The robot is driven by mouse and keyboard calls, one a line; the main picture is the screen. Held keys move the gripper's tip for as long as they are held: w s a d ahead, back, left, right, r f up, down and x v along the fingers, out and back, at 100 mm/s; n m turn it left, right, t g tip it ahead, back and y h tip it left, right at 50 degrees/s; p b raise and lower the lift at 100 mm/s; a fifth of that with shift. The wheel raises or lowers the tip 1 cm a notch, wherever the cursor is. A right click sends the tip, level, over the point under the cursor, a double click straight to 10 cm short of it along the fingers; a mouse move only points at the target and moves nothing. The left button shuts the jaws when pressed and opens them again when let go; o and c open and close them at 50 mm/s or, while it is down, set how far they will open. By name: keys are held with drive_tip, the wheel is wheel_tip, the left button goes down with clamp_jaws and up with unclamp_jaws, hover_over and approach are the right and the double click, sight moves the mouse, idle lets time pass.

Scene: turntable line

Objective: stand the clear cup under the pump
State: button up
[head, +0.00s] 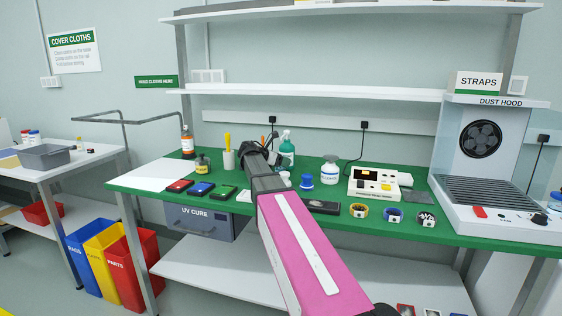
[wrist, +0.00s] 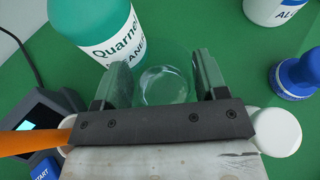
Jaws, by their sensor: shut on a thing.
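The clear cup (wrist: 165,88) stands between the fingers of my gripper (wrist: 163,72) in the wrist view, seen from above through its open top. My gripper is shut on it. In the head view my arm hides the cup and most of my gripper.
A blue-topped item (wrist: 296,76) and a white bottle (wrist: 277,8) stand to the right. A white round item (wrist: 276,131) is close to my gripper's right side. A dark device with a screen (wrist: 42,115) and an orange item (wrist: 35,138) are at left.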

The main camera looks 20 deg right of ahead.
drive_tip(key=shift+f, duration=0.5)
drive_tip(key=o, duration=1)
drive_tip(key=shift+o, duration=0.2)
drive_tip(key=shift+a, duration=0.1)
drive_tip(key=v, duration=1)
drive_tip(key=shift+s+a, duration=0.1)
drive_tip(key=shift+a, duration=0.2)
